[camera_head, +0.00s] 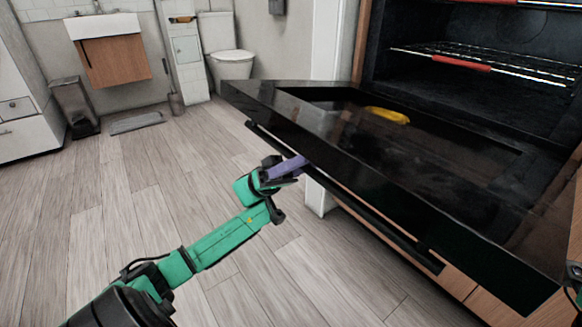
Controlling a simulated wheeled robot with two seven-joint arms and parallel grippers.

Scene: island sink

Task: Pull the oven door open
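The black oven door (400,190) is swung down, with its inner face upward and the oven cavity (480,80) open behind it. The long dark door handle (385,230) runs along the door's front edge. My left gripper (291,168), with a purple finger showing, is at the handle's left part and overlaps it in view. Its other finger is mostly hidden, so I cannot tell whether it is closed around the bar. At the right edge, a small dark and green part of my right arm shows; its fingers cannot be made out.
Wire racks with red front strips (462,63) sit inside the oven. A yellow elongated thing (387,115) shows on the door's inner face. The wood floor (150,190) to the left is clear. A toilet (230,65), sink (105,25), bin (75,105) and grey mat (136,122) stand far back.

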